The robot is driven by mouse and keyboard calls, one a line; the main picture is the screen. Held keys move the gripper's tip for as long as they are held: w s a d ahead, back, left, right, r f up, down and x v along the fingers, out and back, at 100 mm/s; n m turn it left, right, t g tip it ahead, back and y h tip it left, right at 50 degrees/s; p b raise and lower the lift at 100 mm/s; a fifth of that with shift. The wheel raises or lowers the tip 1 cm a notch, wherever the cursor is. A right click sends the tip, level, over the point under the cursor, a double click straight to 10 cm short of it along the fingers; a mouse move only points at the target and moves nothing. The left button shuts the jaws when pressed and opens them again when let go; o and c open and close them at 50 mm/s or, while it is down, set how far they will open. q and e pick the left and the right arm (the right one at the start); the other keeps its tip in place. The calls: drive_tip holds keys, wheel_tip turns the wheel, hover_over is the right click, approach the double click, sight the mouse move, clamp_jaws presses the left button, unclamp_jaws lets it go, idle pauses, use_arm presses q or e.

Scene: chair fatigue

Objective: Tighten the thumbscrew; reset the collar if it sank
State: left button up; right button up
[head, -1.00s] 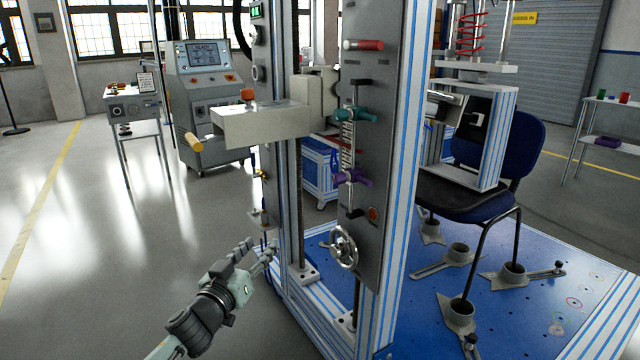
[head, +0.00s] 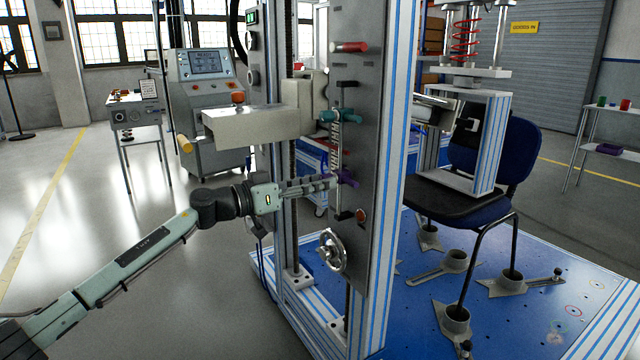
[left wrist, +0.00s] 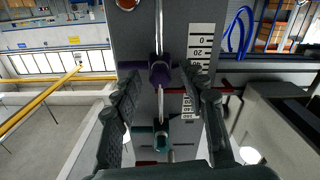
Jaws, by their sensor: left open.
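A purple collar (head: 347,178) with side knobs sits on a thin upright rod on the grey panel, next to a ruled scale (left wrist: 200,45). A teal collar (head: 341,116) sits higher on the same rod. My left gripper (head: 330,183) is open, its fingertips close to the purple collar. In the left wrist view, which looks upside down, the purple collar (left wrist: 160,70) is between and just beyond the open fingers (left wrist: 160,84). The teal collar (left wrist: 161,140) shows below it. I cannot tell whether the fingers touch the purple collar. My right gripper is not in view.
A pale block arm (head: 250,122) juts out above my left gripper. A blue chair (head: 520,165) stands on the blue base plate (head: 400,330).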

use_arm(q)
drive_tip(key=shift+w+d, duration=0.25)
drive_tip(key=shift+d, duration=0.15)
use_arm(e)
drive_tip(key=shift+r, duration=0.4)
use_arm(q)
drive_tip(key=shift+c, duration=0.5)
drive_tip(key=c, duration=0.5)
clamp_jaws()
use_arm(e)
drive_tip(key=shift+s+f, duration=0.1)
